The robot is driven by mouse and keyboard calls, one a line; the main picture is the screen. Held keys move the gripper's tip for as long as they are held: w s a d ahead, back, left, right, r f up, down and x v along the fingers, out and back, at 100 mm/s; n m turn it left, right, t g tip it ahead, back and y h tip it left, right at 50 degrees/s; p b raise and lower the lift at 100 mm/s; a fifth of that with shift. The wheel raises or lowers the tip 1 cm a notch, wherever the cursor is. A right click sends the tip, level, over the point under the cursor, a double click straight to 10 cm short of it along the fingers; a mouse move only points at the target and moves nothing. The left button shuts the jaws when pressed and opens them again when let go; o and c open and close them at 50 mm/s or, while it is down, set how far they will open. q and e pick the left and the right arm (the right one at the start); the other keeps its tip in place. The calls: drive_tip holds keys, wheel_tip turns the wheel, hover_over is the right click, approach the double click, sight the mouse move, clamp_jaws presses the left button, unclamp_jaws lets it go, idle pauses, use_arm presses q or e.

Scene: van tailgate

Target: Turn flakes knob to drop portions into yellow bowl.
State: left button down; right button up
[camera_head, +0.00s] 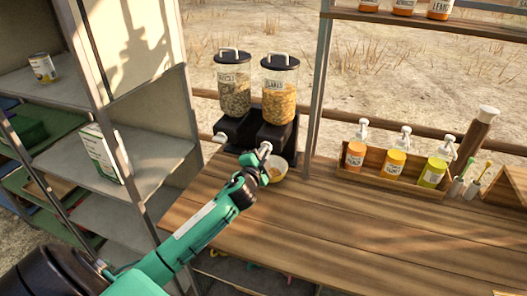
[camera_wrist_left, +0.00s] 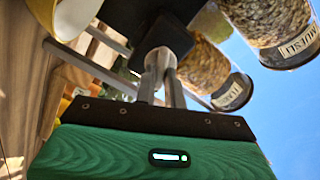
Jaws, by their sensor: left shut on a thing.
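The flakes dispenser (camera_head: 279,95) stands on the counter, a clear jar of orange flakes with a black lid and black base. Its pale knob (camera_head: 265,146) is at the front of the base. My left gripper (camera_head: 263,163) reaches it from the front and is shut on the knob; its fingers also show closed around the knob in the left wrist view (camera_wrist_left: 160,72). Something orange-brown shows inside. My right gripper is not in view.
The muesli dispenser (camera_head: 233,95) stands close on the left, with its own pale knob (camera_head: 220,137). A wooden box (camera_head: 385,181) of pump bottles is on the right. A shelf unit (camera_head: 165,165) stands at the left. The counter's front is clear.

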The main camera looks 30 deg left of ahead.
use_arm(q)
drive_tip(key=m+p, duration=0.1)
drive_tip(key=m, duration=0.4)
drive_tip(key=shift+f, duration=0.1)
drive_tip(key=shift+m, duration=0.3)
idle(0.4)
drive_tip(key=c, duration=1.5)
unclamp_jaws()
drive_tip(key=shift+b+v, duration=1.35)
drive_tip(key=shift+v, duration=5.55)
drive_tip(key=shift+o, duration=0.6)
drive_tip(key=shift+f, duration=0.1)
